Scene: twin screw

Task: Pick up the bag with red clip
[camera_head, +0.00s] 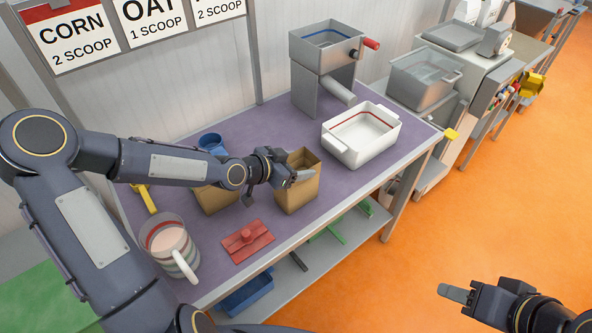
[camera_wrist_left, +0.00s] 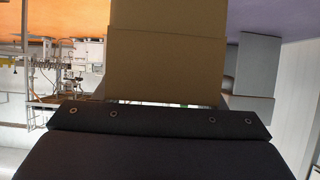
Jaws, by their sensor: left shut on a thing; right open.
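My left gripper (camera_head: 290,178) is shut on the upper edge of a brown paper bag (camera_head: 298,194), which looks open at the top and stands upright on or just above the purple table. The bag also fills the upper middle of the left wrist view (camera_wrist_left: 165,65). A second brown bag (camera_head: 216,200) stands to the left, partly hidden by my left arm. A yellow clip (camera_head: 146,198) lies at the left. My right gripper (camera_head: 458,293) is open and empty over the orange floor.
A white tray (camera_head: 342,156) with a red stripe stands right of the held bag. A grey mill (camera_head: 310,88) with a red handle stands behind it. A striped measuring cup (camera_head: 168,250) and a blue cup (camera_head: 211,142) are at the left. Blue and green items sit on the lower shelf.

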